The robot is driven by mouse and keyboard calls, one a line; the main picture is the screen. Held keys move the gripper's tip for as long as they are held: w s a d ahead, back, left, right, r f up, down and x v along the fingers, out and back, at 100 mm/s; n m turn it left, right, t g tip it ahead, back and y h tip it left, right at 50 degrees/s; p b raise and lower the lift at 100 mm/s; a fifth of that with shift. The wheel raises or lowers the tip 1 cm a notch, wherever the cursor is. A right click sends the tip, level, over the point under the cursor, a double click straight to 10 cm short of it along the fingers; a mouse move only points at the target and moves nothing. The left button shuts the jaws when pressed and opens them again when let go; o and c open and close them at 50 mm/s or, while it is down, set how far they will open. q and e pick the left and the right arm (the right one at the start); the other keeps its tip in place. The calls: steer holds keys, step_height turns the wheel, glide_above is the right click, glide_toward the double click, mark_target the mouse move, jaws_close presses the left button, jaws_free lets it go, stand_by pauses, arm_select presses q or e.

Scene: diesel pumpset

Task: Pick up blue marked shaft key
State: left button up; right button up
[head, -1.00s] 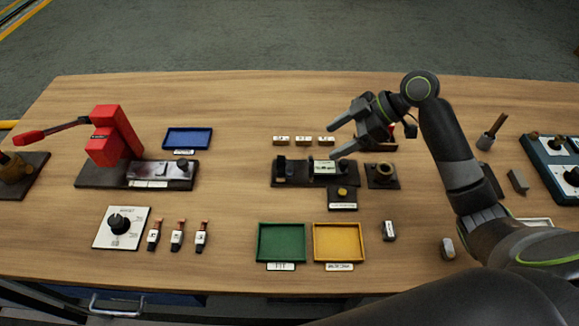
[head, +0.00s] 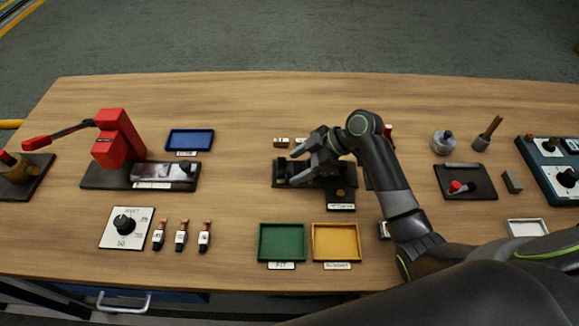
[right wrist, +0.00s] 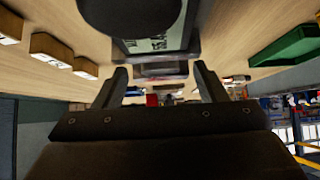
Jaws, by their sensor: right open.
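My right gripper (head: 294,167) is open and empty over the dark fixture (head: 284,183) at mid-table, pointing left; in the right wrist view its fingers (right wrist: 161,86) are apart. Small tan blocks with white labels stand in a row behind the fixture. In the head view one block (head: 281,142) shows clearly, with others partly or wholly hidden by my gripper. The right wrist view shows the row at the left, including a middle block (right wrist: 50,48). I cannot make out a blue mark, so I cannot tell which is the shaft key. My left gripper is not in view.
A green tray (head: 282,257) and a yellow tray (head: 335,257) lie in front of the fixture. A red press (head: 120,140), a blue tray (head: 189,131) and a dial plate (head: 125,243) are at the left. The table's back strip is clear.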

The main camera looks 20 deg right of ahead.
steer(key=shift+w+a+f, duration=0.1)
steer(key=shift+a+f, duration=0.2)
steer(key=shift+f, duration=0.05)
steer(key=shift+c, duration=0.2)
